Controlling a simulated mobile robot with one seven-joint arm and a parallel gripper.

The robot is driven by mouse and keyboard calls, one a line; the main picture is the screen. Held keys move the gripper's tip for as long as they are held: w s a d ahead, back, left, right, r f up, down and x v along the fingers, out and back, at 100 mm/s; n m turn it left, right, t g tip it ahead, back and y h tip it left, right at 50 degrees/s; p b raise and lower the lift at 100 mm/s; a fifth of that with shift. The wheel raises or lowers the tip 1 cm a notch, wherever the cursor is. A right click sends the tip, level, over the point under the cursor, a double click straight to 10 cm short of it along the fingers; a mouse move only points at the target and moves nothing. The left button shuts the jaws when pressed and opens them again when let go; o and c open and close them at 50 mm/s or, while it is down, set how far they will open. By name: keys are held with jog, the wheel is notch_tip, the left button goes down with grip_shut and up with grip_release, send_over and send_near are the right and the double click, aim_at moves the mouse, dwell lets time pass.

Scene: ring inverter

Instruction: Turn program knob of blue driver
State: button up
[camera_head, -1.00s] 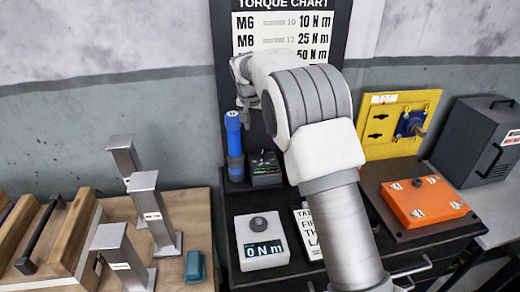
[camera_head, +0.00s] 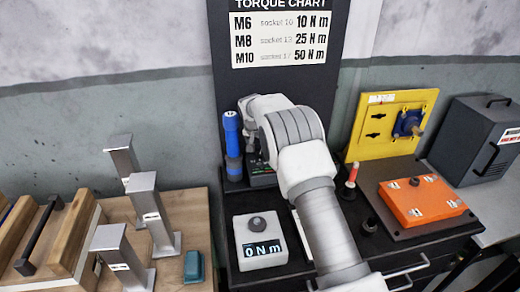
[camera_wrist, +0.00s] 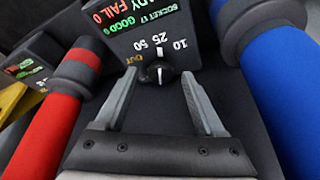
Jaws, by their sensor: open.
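The blue driver (camera_head: 232,140) stands upright at the back left of the black bench; its blue body (camera_wrist: 285,85) fills the right of the wrist view. Beside it is a black control box (camera_head: 262,178), partly hidden by my arm. In the wrist view, the box (camera_wrist: 195,50) has a lit display and a black program knob (camera_wrist: 160,79) with a white pointer. The pointer appears directed towards 25, among labels OUT, 50, 25 and 10. My gripper (camera_wrist: 160,72) is open, its fingertips on either side of the knob; contact cannot be told.
A red driver (camera_wrist: 60,110) is close left of my gripper in the wrist view, with another display box (camera_wrist: 32,62) behind it. A torque meter (camera_head: 262,243) reading 0 Nm stands in front. An orange block (camera_head: 422,200) and yellow panel (camera_head: 388,105) are right.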

grip_shut()
jog(key=shift+n, duration=0.3)
jog(key=n+y+b, duration=0.1)
jog(key=n, duration=0.1)
jog(key=shift+d+n, duration=0.15)
jog(key=shift+n, duration=0.15)
jog(key=n+y, duration=0.2)
jog(key=n, duration=0.2)
jog(key=shift+d, duration=0.15)
jog(key=n+g+y, duration=0.1)
jog(key=n, duration=0.2)
jog(key=n+p, duration=0.1)
jog(key=n, duration=0.2)
jog(key=shift+w+d+n+g+y, duration=0.1)
jog(key=shift+w+n+g+y, duration=0.05)
jog(key=shift+n+g+y, duration=0.25)
